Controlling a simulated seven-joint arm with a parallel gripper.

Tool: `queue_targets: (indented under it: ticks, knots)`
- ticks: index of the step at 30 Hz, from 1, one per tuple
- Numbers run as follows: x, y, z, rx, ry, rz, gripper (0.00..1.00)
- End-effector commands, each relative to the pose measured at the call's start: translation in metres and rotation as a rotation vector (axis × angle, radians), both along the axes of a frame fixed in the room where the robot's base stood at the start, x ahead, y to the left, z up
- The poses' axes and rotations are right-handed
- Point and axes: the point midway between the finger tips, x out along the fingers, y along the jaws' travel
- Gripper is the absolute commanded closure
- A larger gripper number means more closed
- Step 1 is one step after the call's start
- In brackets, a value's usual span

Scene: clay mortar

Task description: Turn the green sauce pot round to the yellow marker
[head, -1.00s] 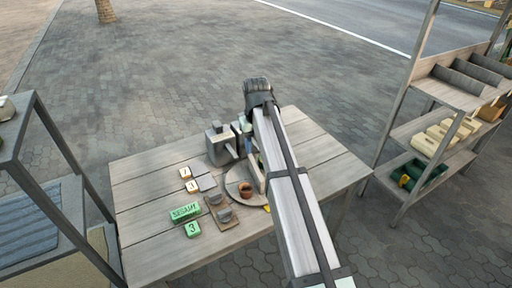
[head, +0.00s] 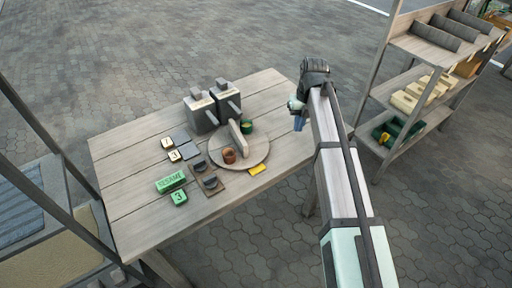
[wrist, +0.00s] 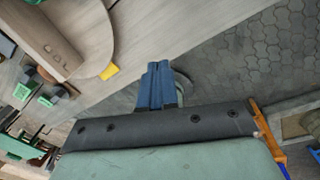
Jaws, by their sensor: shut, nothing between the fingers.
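The green sauce pot (head: 246,126) stands on the far right part of a round wooden turntable (head: 259,148), behind its upright bar (head: 238,139). A brown pot (head: 229,155) stands on the near side of the bar. The yellow marker (head: 258,168) lies at the turntable's near edge, on the opposite side from the green pot. It also shows in the wrist view (wrist: 109,71), beside the turntable rim (wrist: 107,32). My gripper (head: 298,123) is off the table's right edge, apart from the turntable. Its blue fingers (wrist: 157,85) are together and empty. I cannot make out the green pot in the wrist view.
Two grey dispensers (head: 201,114) with long handles stand behind the turntable. Number tiles, a green sesame block (head: 170,182) and a dark-knobbed board (head: 208,180) lie left. A shelf rack (head: 420,90) stands at right. The table's right end is clear.

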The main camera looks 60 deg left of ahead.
Motion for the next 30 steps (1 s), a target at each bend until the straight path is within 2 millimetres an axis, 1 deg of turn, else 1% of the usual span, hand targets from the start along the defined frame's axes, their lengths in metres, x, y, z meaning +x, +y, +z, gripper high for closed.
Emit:
queue_targets:
  ticks: [1, 3, 8, 14, 17, 21, 30]
  knots:
    - [0.001, -0.012, -0.004, 0.014, 0.019, 0.000, 1.00]
    - [0.001, -0.021, -0.008, 0.045, 0.043, 0.040, 1.00]
    - [-0.001, -0.029, -0.012, 0.106, 0.073, 0.168, 1.00]
    - [-0.009, -0.035, -0.015, 0.193, 0.093, 0.376, 1.00]
    - [-0.015, -0.037, -0.016, 0.252, 0.095, 0.521, 1.00]
    - [-0.027, -0.037, -0.015, 0.350, 0.082, 0.770, 1.00]
    - [-0.046, -0.031, -0.010, 0.552, -0.013, 1.311, 1.00]
